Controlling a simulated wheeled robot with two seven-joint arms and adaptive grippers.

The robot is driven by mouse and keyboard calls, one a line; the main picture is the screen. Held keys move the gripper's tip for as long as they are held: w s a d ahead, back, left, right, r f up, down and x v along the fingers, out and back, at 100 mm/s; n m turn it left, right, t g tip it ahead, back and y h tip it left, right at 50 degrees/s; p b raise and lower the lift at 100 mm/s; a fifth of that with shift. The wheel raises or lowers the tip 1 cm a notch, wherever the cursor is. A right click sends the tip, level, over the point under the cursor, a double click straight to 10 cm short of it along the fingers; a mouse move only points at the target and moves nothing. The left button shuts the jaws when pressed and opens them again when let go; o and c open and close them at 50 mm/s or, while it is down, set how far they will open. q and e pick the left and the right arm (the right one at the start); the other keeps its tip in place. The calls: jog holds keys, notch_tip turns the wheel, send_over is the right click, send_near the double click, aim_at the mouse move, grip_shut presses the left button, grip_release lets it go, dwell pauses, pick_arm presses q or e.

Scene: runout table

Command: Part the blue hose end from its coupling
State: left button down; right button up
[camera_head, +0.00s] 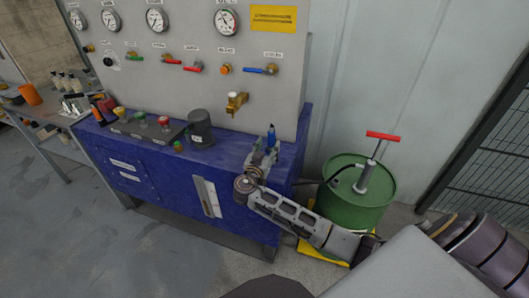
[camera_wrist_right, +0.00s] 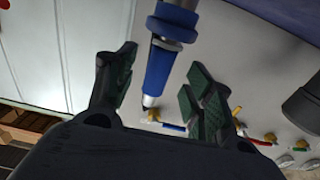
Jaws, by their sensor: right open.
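The blue hose end (camera_head: 271,131) stands upright above the right end of the blue bench, at my right gripper (camera_head: 264,151). In the right wrist view, the blue hose end (camera_wrist_right: 160,68) lies between the two spread fingers of my right gripper (camera_wrist_right: 162,88), with gaps on both sides. I cannot tell whether this collar is the coupling or whether the parts are joined. My right gripper is open and holds nothing. My left gripper is not in view.
A grey panel (camera_head: 190,85) with gauges, valves and a brass tap (camera_head: 236,102) rises behind the bench (camera_head: 150,178). A dark grey cylinder (camera_head: 201,127) stands on the bench. A green drum (camera_head: 350,205) with a red-handled pump (camera_head: 372,170) stands to the right.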

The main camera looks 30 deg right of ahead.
aim_at(270, 141)
jog(key=shift+p+x, duration=0.35)
jog(key=shift+x, duration=1.95)
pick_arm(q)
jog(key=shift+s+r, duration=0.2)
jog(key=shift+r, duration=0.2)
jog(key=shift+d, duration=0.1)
pick_arm(e)
grip_shut()
jog(key=c, duration=0.7)
grip_release()
grip_shut()
jog(key=shift+r, duration=0.1)
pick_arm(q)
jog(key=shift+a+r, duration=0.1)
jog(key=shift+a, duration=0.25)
pick_arm(e)
jog(key=shift+r, duration=0.2)
